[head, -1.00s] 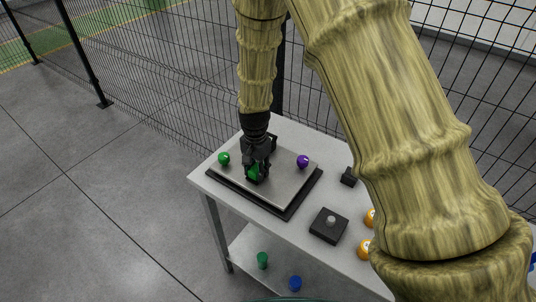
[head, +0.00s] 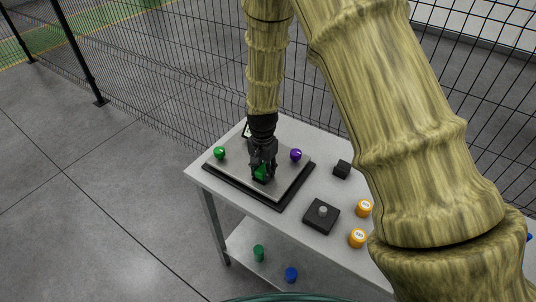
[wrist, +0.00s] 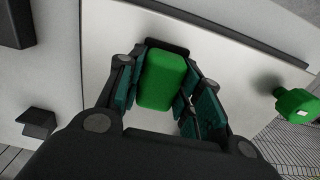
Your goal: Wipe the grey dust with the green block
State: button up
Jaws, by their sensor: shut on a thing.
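The green block (head: 260,173) is held between the fingers of my gripper (head: 263,163), over the near part of a light grey plate (head: 287,178) with a dark border. In the wrist view the block (wrist: 163,78) fills the gap between the dark fingers, which are shut on it. Whether its underside touches the plate I cannot tell. The grey dust I cannot make out on the plate; part of the surface is hidden behind my gripper and arm.
A green knob (head: 219,152) and a purple knob (head: 296,155) stand at the plate's sides. To the right on the table are a black block (head: 342,169), a dark box with a grey knob (head: 321,214) and orange containers (head: 357,238). Mesh fence stands behind.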

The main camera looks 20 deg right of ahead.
jog(key=shift+s+d+r, duration=0.2)
jog(key=shift+s+r, duration=0.1)
jog(key=r+p, duration=0.2)
jog(key=r, duration=0.1)
jog(key=shift+w+a, duration=0.1)
jog(key=shift+w, duration=0.1)
jog(key=shift+s+r+p, duration=0.1)
jog(key=shift+r+p, duration=1.35)
jog(key=shift+r, duration=0.85)
jog(key=shift+f, duration=0.15)
